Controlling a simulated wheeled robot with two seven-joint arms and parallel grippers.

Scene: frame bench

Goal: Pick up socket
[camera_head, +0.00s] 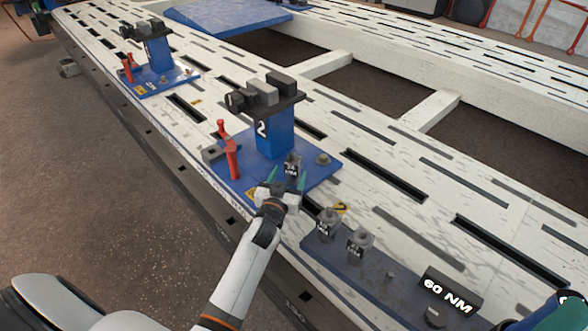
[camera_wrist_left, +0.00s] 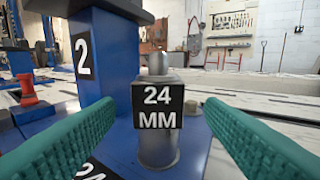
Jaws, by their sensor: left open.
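The socket (camera_wrist_left: 158,130) is a grey metal cylinder with a black label reading 24 MM. In the left wrist view it stands upright between the two green fingers of my left gripper (camera_wrist_left: 160,140), apart from both. In the head view the same socket (camera_head: 292,166) stands on the blue base plate of the fixture marked 2 (camera_head: 278,138). My left gripper (camera_head: 287,182) is open in front of it. Two other labelled sockets stand upright on a blue tray (camera_head: 335,256): one at the left (camera_head: 327,222) and one beside it (camera_head: 357,243).
A red-handled clamp (camera_head: 228,150) stands on the same plate, left of the blue post. A bolt head (camera_head: 323,158) is to the right. A 60 NM block (camera_head: 450,290) sits on the tray's right end. Another blue fixture (camera_head: 158,58) stands farther back on the slotted white frame.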

